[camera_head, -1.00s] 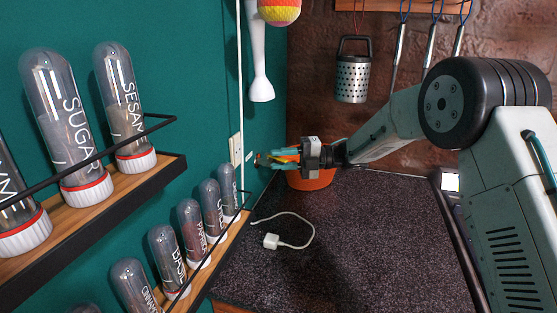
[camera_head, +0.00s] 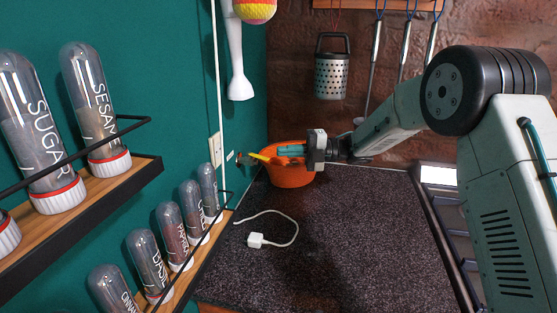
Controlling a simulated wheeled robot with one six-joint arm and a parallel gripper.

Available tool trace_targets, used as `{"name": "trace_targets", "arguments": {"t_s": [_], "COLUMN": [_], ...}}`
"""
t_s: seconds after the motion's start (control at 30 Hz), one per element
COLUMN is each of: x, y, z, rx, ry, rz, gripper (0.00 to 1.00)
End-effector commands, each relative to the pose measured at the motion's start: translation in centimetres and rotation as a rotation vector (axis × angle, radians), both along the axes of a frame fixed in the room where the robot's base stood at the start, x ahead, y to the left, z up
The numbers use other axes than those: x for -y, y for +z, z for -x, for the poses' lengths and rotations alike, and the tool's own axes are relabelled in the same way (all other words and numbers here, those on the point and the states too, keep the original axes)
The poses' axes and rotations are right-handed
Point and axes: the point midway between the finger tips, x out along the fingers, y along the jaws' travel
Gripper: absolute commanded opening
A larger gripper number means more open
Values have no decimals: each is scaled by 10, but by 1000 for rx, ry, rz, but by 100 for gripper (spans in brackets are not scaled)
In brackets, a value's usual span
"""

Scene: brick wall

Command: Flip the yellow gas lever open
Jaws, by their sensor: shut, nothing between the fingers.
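The yellow gas lever (camera_head: 260,157) shows as a small yellow piece beside the green wall, above the left side of the orange bowl. A small dark fitting shows at its left end, too small to make out well. My gripper (camera_head: 279,151) points left with its teal fingers together and nothing between them. Its tips are just right of the lever and slightly higher in the picture. I cannot tell whether they touch it.
The orange bowl (camera_head: 291,174) stands below my gripper on the dark speckled counter (camera_head: 330,240). A white plug with cable (camera_head: 257,240) lies on the counter. Racks of spice jars (camera_head: 100,105) line the left wall. A grater (camera_head: 332,75) hangs behind. The counter's middle is clear.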

Motion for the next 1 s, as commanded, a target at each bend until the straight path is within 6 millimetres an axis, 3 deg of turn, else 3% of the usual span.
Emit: {"name": "trace_targets", "arguments": {"t_s": [0.1, 0.3, 0.5, 0.6, 0.77, 1.0], "x": [-23, -51, -31, -17, -8, -32], "y": [24, 37, 11, -4, -14, -14], "z": [15, 71, 133, 153, 163, 140], "rx": [11, 22, 2, -7, -12, -11], "ry": [-147, -470, -792, -882, -936, -936], "rz": [-62, -156, -78, -24, 13, 13], "gripper": [0, 0, 0, 0, 0, 0]}}
